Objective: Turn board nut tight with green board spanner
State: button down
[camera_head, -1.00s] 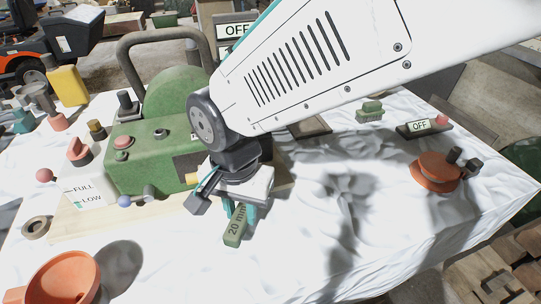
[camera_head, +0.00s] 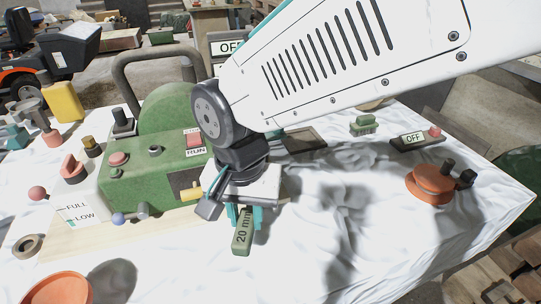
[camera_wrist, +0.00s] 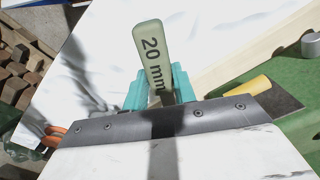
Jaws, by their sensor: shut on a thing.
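A green spanner (camera_head: 242,233) marked "20 mm" is held in my gripper (camera_head: 243,214), over the white cloth in front of the green machine. In the wrist view the spanner (camera_wrist: 152,50) sticks out between the teal fingers of my gripper (camera_wrist: 160,88), which are shut on it. The spanner's other end is hidden behind the gripper body. I cannot make out the board nut in either view; it may be hidden by my arm.
The green machine (camera_head: 135,180) with a handle stands on a wooden board (camera_head: 80,243) at left. An orange funnel (camera_head: 60,289) is at front left. The cloth's middle front is clear.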

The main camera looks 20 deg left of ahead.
jog(key=shift+w+d+n, duration=0.25)
jog(key=shift+d+n, duration=0.5)
jog(key=shift+d, duration=0.15)
jog(key=shift+w+d+n, duration=0.25)
jog(key=shift+d+n, duration=0.45)
jog(key=shift+d, duration=0.2)
jog(key=shift+w+d+n, duration=0.25)
jog(key=shift+d+n, duration=0.5)
jog(key=shift+d, duration=0.15)
jog(key=w+d+n, duration=0.5)
jog(key=shift+n, duration=0.3)
